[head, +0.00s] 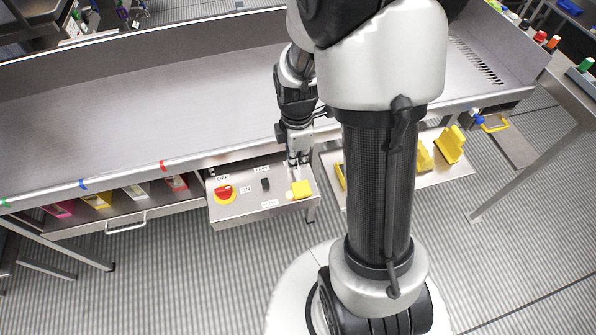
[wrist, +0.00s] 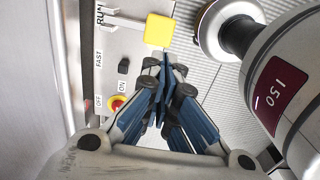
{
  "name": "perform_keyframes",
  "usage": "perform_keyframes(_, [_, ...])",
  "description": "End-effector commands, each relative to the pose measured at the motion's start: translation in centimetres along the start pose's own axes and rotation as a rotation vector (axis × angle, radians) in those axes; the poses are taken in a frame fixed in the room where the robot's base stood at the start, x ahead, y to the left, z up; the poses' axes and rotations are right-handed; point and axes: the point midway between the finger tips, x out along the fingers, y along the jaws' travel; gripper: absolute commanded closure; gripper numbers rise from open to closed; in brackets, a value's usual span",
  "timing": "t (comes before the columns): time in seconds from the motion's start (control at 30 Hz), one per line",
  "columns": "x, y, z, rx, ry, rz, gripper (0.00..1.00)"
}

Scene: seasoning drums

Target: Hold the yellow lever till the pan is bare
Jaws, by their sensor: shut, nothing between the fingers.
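The yellow lever (head: 302,189) is a block on a pale rod at the right end of the grey control box. It also shows at the top of the wrist view (wrist: 158,29), beside the RUN label. My gripper (head: 298,162) is shut and empty just behind the lever; in the wrist view its fingertips (wrist: 168,62) are close to the yellow block. I cannot tell whether they touch it. The long metal pan (head: 130,110) looks bare where it shows. My arm hides part of its middle.
The control box (head: 250,211) carries a red and yellow OFF/ON knob (head: 225,193) and a black FAST switch (head: 265,184). Drawers with coloured inserts (head: 99,201) are to its left. A shelf with yellow pieces (head: 450,144) is to the right, partly behind my column.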

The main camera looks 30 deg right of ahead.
Motion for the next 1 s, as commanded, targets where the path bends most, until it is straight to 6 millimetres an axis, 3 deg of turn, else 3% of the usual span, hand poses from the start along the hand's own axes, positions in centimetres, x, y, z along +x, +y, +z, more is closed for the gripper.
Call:
perform_keyframes(0.53, [11.0,-0.1,0.0,0.001,0.0,-0.003,1.0])
perform_keyframes(0.73, [12.9,0.0,0.0,0.001,0.0,-0.001,1.0])
perform_keyframes(1.0, [13.1,0.0,0.0,0.001,0.0,0.0,1.0])
